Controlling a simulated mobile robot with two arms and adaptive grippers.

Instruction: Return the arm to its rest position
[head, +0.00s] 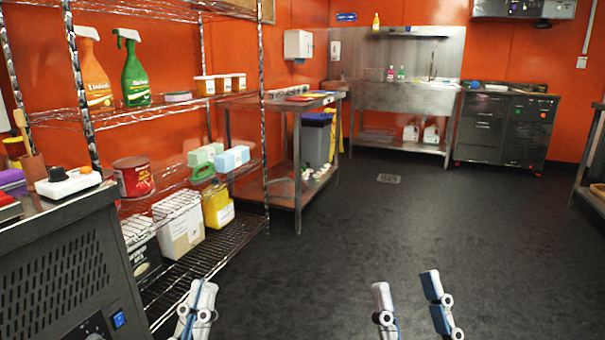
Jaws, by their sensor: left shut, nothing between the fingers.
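My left gripper (203,288) shows at the bottom of the head view, left of the middle. Its fingers are together and hold nothing. It is in front of the lower end of the wire shelf. My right gripper (405,283) shows at the bottom, right of the middle. Its two fingers stand apart with only dark floor seen between them. Both arms are mostly below the picture's edge.
A wire shelf (190,264) with spray bottles, a red can and boxes stands at the left. A metal appliance (60,275) is at the near left. A steel table (270,104) and sink (405,97) stand farther back. The dark floor (400,220) ahead is clear.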

